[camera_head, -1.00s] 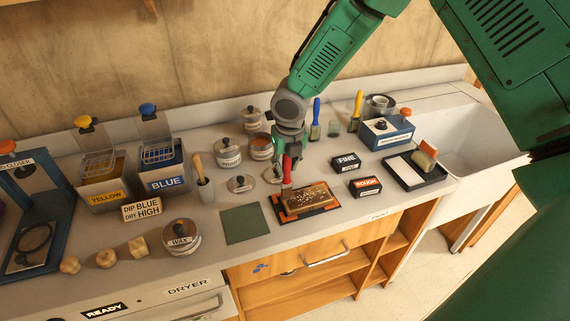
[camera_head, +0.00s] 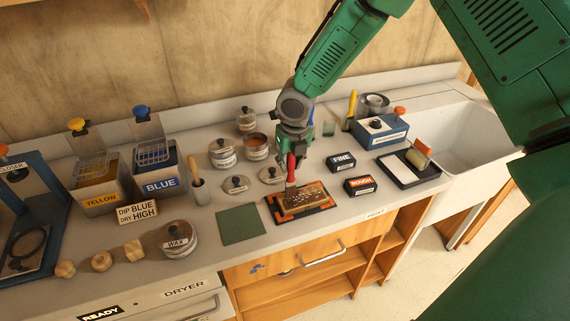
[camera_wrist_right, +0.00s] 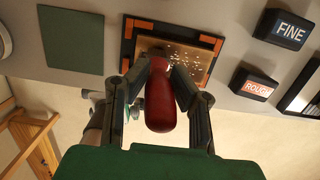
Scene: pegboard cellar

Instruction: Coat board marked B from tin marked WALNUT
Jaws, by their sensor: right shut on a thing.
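My right gripper (camera_head: 291,158) is shut on a red-handled brush (camera_head: 291,167), held with its lower end at the board. In the right wrist view the red handle (camera_wrist_right: 160,100) sits between both fingers. A brown wooden board (camera_head: 306,198) lies flat on a black mat with orange corners (camera_head: 325,207). Pale specks are scattered over its top. No letter B is readable on it. An open tin with brown contents (camera_head: 257,147) stands behind, beside a lidded tin (camera_head: 223,154); their labels are too small to read. My left gripper is out of view.
Black FINE (camera_head: 341,162) and ROUGH (camera_head: 360,187) blocks stand right of the mat. A green sheet (camera_head: 240,225) lies left of it. Loose lids (camera_head: 236,184), a pot with a wooden handle (camera_head: 199,187) and a WAX tin (camera_head: 178,240) stand further left.

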